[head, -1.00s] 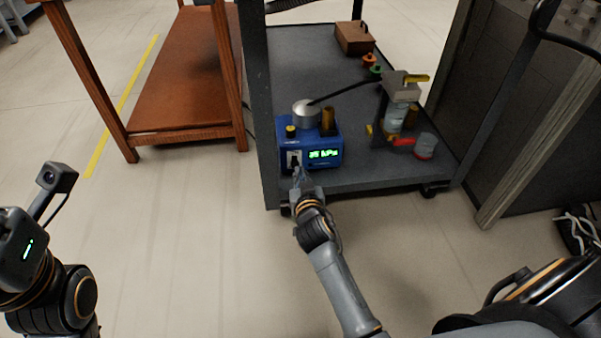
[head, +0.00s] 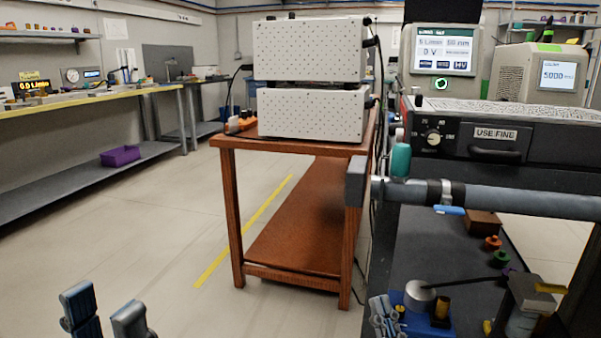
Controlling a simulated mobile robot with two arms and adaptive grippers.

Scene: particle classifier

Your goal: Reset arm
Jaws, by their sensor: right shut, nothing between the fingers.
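My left gripper (head: 106,312) is at the bottom left edge, over the floor. Its two fingers stand apart with nothing between them, and its lower part is cut off. My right gripper (head: 384,316) is at the bottom edge, beside the left side of the blue device (head: 415,318) on the cart's lower shelf. Its fingers are together and hold nothing. I cannot tell whether it touches the device. The rest of both arms is out of view.
A wooden table (head: 300,145) carries two stacked white boxes (head: 309,50). The cart's grey rail (head: 520,200) and a dark unit labelled USE FINE (head: 490,135) stand above the lower shelf. The floor at left is clear.

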